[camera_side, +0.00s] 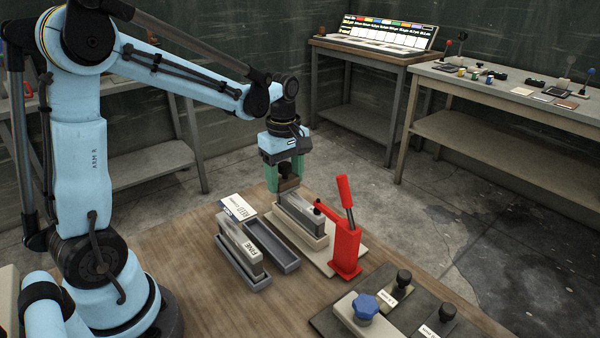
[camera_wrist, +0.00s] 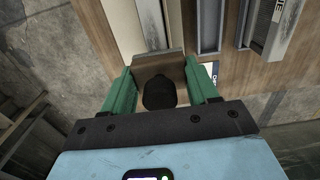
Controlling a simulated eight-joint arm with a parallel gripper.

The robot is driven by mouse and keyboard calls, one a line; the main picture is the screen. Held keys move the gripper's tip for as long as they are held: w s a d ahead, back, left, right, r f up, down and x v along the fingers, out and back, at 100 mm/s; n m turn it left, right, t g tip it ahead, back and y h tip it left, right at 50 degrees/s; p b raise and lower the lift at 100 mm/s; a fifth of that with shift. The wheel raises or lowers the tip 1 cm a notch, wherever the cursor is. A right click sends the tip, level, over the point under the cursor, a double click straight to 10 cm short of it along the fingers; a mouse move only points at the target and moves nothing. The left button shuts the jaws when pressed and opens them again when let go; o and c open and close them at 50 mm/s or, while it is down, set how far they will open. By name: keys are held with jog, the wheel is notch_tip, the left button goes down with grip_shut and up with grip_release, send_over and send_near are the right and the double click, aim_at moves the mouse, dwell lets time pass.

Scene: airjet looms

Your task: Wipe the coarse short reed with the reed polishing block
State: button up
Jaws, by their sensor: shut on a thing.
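Another reed (camera_side: 240,243), marked FINE, stands in a grey tray.
An empty grey tray (camera_side: 278,252) lies between the two reeds, with a white label card (camera_side: 238,207) behind. A dark mat (camera_side: 385,325) at the front right holds black-knobbed pieces and a blue-knobbed cream block (camera_side: 358,318). The red clamp handle (camera_side: 345,190) rises close to my gripper.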

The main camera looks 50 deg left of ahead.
aim_at(303, 202)
jog(key=shift+d+f, duration=0.1)
jog(key=shift+d, duration=3.05)
notch_tip(303, 202, up, 8)
jog(key=w+a, duration=0.1)
jog(key=a, duration=0.1)
jog(key=a+f, duration=0.1)
jog(key=a, duration=0.1)
jog(key=w+a+f, duration=0.1)
jog(key=a, duration=0.1)
jog(key=shift+w+a, duration=0.35)
jog(key=shift+a, duration=0.05)
jog(key=a+f, duration=0.6)
jog(key=a, duration=0.1)
jog(key=w+a+f, duration=0.1)
jog(key=a+f, duration=0.2)
jog(key=shift+w+a+f, duration=0.1)
jog(key=shift+a+f, duration=0.2)
jog(key=shift+f, duration=2.4)
